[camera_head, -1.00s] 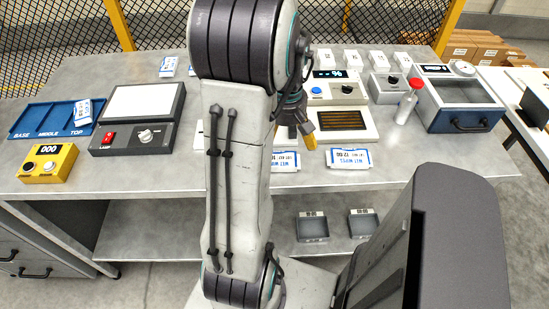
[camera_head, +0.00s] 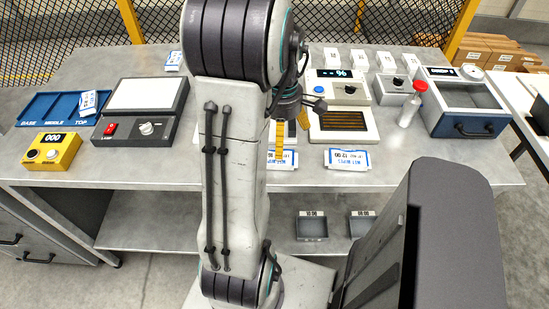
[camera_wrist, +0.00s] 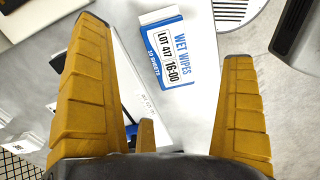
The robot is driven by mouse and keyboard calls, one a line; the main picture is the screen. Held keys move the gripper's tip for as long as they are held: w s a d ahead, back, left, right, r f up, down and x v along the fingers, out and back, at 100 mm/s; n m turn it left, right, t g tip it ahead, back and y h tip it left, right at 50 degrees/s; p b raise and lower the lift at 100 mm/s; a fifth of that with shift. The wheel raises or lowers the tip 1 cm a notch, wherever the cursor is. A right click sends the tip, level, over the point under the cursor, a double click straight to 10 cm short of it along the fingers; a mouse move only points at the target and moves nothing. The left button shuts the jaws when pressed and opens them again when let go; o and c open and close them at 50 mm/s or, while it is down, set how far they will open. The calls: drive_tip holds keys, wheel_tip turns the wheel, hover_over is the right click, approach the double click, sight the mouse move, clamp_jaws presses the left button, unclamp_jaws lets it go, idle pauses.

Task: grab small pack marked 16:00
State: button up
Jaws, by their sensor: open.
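The small white and blue wet wipes pack (camera_wrist: 176,62) marked 16:00 lies on the grey bench. In the wrist view it shows between my two yellow fingers, near their tips, with clear bench around it. In the head view a pack (camera_head: 288,159) at the bench's front edge appears to be the same one, partly hidden by a finger and my arm. My gripper (camera_head: 292,140) is open and empty above it. The gripper also shows in the wrist view (camera_wrist: 163,42), fingers wide apart. I see no contact with the pack.
A similar pack (camera_head: 348,159) lies to the right. A lamp box (camera_head: 137,125), yellow counter (camera_head: 50,152) and blue tray (camera_head: 40,108) stand left.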

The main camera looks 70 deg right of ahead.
drive_tip(key=shift+w+f, duration=0.2)
drive_tip(key=shift+f, duration=1.65)
drive_tip(key=shift+w+f, duration=0.15)
drive_tip(key=shift+f, duration=1.65)
drive_tip(key=c, duration=1.2)
